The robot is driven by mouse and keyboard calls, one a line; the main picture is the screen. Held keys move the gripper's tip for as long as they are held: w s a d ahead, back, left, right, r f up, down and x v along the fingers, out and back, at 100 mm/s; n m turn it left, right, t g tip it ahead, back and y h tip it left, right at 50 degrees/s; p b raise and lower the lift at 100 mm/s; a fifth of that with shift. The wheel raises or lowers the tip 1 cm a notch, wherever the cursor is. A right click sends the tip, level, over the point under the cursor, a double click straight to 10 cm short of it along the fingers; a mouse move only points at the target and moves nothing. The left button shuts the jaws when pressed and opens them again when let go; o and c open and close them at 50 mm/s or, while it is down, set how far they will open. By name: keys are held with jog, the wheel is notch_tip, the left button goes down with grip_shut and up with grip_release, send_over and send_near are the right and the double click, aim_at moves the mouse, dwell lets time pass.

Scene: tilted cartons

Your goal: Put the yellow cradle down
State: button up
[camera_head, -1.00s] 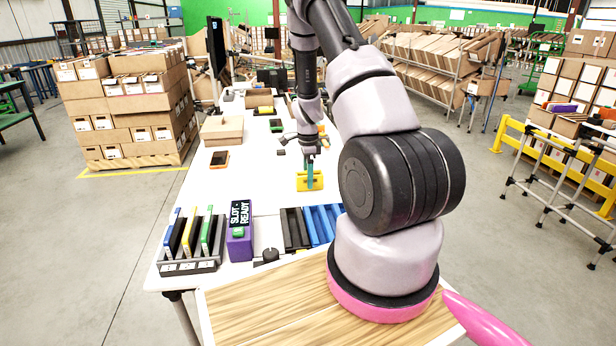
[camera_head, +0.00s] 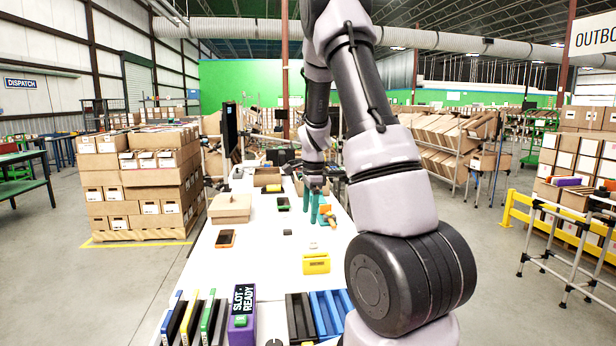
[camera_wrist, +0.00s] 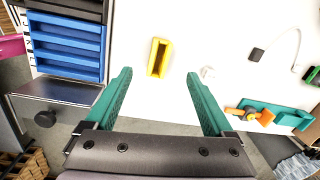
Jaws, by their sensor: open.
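The yellow cradle (camera_head: 316,263) stands on the white table, apart from my gripper. It also shows in the wrist view (camera_wrist: 159,58), near the top middle, beyond and between the two fingers. My gripper (camera_head: 319,207) is raised above the table behind the cradle in the head view. Its teal fingers are wide apart with nothing between them, as the wrist view shows (camera_wrist: 158,88).
A blue slotted tray (camera_head: 330,311) and a black tray (camera_head: 300,318) stand at the near table edge. A purple box (camera_head: 242,318) is left of them. A cardboard box (camera_head: 230,208) and a small orange-black device (camera_head: 225,239) lie further back.

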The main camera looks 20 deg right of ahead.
jog(key=s+a+r+n+t, duration=0.1)
jog(key=s+a+r+n, duration=0.1)
jog(key=s+a+r, duration=0.3)
jog(key=s+r+n+t+y, duration=0.1)
jog(key=s+r+n, duration=0.15)
jog(key=r, duration=0.45)
jog(key=s+a+r+n+t, duration=0.1)
jog(key=s+a+r+n, duration=0.2)
jog(key=r, duration=0.3)
jog(key=s+a+r+n+t, duration=0.1)
jog(key=s+a+r+n, duration=0.1)
jog(key=s, duration=0.6)
jog(key=s+a+r+n+t, duration=0.2)
jog(key=s+a+r+n, duration=0.1)
jog(key=s+n, duration=0.3)
jog(key=shift+s+r+y, duration=0.3)
jog(key=shift+s+r, duration=0.45)
jog(key=shift+s, duration=0.1)
